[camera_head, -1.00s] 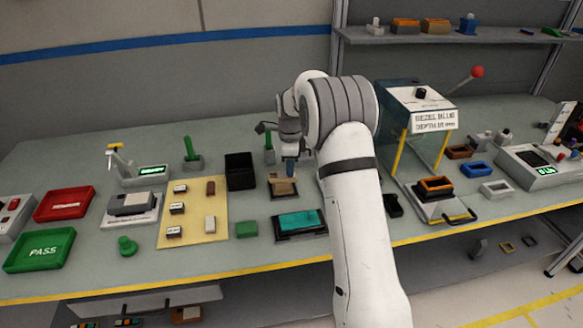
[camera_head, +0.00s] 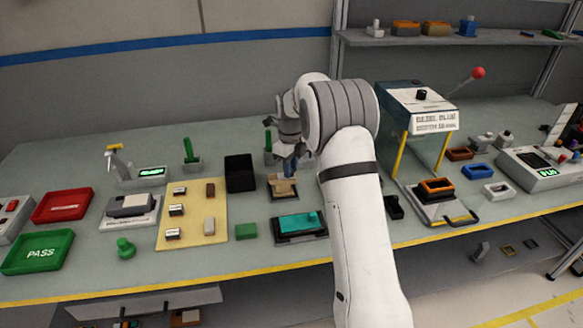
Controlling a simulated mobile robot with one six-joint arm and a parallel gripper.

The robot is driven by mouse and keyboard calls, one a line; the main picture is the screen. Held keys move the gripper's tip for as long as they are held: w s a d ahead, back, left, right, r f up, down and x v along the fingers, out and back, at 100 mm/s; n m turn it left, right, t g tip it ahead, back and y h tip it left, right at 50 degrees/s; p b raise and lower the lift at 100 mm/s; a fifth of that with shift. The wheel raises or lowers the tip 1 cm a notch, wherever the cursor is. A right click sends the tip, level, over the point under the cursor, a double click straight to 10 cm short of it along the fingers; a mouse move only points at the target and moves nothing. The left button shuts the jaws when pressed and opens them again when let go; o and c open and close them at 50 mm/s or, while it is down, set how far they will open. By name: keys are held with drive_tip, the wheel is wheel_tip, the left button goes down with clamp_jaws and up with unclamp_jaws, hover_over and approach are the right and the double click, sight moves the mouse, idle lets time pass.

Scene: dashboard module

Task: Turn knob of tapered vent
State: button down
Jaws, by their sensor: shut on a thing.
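My gripper (camera_head: 289,160) is near the middle of the bench, at the end of my white arm. Its fingers are down on a small blue part (camera_head: 290,168) that stands above a tan block (camera_head: 283,187). The tan block sits on a dark base, and it may be the tapered vent. The knob itself is too small and too covered by the fingers to make out. The fingers look shut on the blue part.
A black bin (camera_head: 240,172) and a green peg in a grey holder (camera_head: 269,155) stand close by. A dark tray with a teal pad (camera_head: 299,225) lies in front. A press with yellow posts (camera_head: 403,153) stands to the right, beyond my arm.

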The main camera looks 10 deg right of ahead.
idle(0.3)
drive_tip(key=c, duration=1.3)
unclamp_jaws()
drive_tip(key=shift+o, duration=0.2)
wheel_tip(320, 180, up, 7)
drive_tip(key=shift+b, duration=0.4)
drive_tip(key=shift+r, duration=0.4)
